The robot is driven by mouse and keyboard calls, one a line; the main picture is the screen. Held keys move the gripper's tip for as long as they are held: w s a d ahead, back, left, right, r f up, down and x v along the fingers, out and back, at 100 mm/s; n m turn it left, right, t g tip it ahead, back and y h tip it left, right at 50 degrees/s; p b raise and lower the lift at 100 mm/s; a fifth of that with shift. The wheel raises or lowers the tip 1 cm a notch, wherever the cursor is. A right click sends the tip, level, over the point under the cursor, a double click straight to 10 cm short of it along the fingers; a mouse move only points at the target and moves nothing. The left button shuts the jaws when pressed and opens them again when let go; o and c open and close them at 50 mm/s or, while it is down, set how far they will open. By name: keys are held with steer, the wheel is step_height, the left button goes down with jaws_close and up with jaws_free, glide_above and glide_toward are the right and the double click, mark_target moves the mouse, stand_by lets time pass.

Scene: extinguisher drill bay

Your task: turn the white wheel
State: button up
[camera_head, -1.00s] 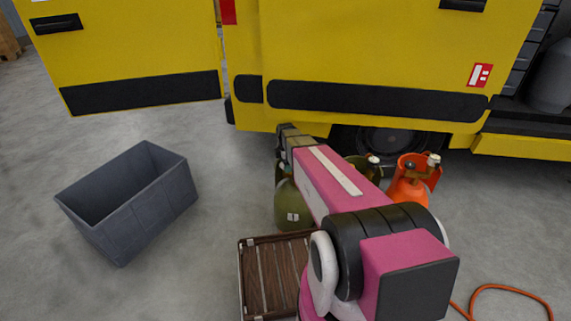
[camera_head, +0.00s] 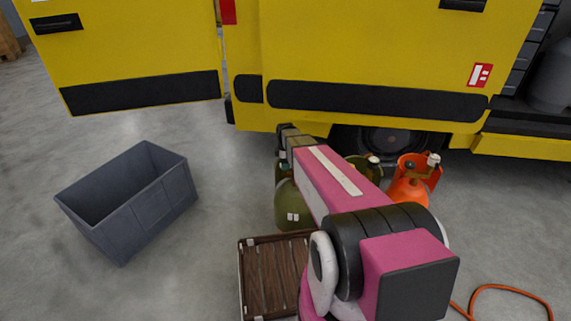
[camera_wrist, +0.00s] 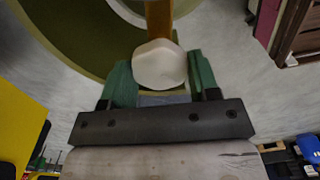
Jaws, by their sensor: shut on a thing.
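The white wheel (camera_wrist: 160,64) shows in the wrist view as a pale, many-sided knob on the end of a brass-coloured stem (camera_wrist: 159,20). My gripper (camera_wrist: 161,75) has its green fingers on either side of the wheel and is shut on it. The stem leads to an olive-green cylinder (camera_wrist: 75,45) behind it. In the head view this cylinder (camera_head: 291,206) stands upright on the floor, its top partly covered by my arm. The wheel itself is hidden there behind my gripper (camera_head: 286,140).
A second olive cylinder (camera_head: 373,170) and an orange cylinder (camera_head: 408,190) stand to the right. A brown wooden crate (camera_head: 243,283) is in front. A grey bin (camera_head: 150,215) stands left, with free floor around it. The yellow vehicle (camera_head: 350,60) closes off the back.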

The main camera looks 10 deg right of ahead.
steer(key=m, duration=2.1)
steer(key=shift+m, duration=0.4)
steer(key=m, duration=0.7)
steer(key=o, duration=0.9)
